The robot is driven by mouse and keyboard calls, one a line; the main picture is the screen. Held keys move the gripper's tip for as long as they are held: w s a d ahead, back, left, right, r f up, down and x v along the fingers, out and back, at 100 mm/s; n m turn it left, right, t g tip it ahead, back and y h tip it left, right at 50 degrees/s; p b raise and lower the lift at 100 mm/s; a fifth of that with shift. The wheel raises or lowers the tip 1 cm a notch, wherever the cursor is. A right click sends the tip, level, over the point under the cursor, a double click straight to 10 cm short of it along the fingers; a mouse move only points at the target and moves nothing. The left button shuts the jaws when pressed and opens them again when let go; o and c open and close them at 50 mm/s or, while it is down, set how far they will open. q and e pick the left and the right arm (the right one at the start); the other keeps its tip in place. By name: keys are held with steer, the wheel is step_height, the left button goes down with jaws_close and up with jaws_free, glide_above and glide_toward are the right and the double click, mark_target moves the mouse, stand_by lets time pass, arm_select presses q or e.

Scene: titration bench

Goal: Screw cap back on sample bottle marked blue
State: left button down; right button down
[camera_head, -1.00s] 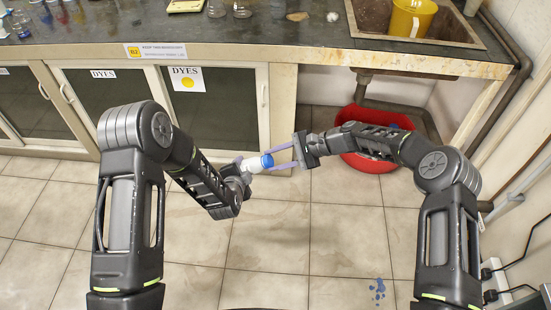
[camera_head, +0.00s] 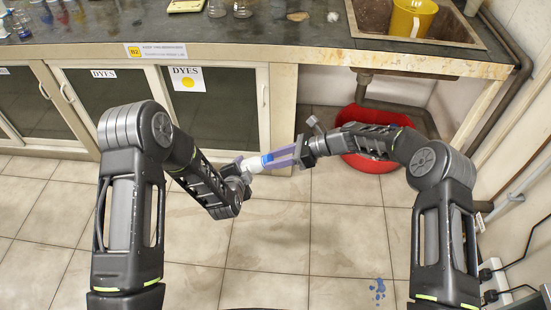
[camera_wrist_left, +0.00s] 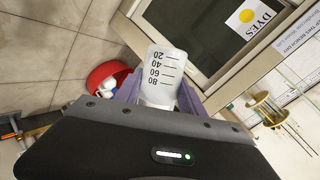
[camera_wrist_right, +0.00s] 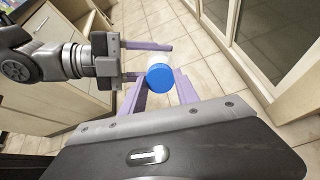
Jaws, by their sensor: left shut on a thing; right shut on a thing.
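My left gripper (camera_head: 243,164) is shut on a white sample bottle (camera_head: 252,165) and holds it in the air above the floor. In the left wrist view the bottle (camera_wrist_left: 163,75) shows black graduation marks and sits between the purple fingers. My right gripper (camera_head: 270,160) is shut on the blue cap (camera_head: 267,160) at the bottle's end. In the right wrist view the cap (camera_wrist_right: 160,77) lies between the right fingertips, with the white bottle right behind it. The cap is in line with the bottle and appears against it. How far the thread is engaged is hidden.
The dark bench top (camera_head: 270,28) with glassware and a sink (camera_head: 440,28) holding a yellow mug (camera_head: 410,18) is beyond my arms. A red tub (camera_head: 375,160) stands on the floor under the sink. Dye cabinets (camera_head: 215,105) are at the left. The space around the grippers is clear.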

steer(key=m, duration=0.7)
steer(key=c, duration=1)
jaws_free()
steer(key=shift+c, duration=0.2)
steer(key=n, duration=1.7)
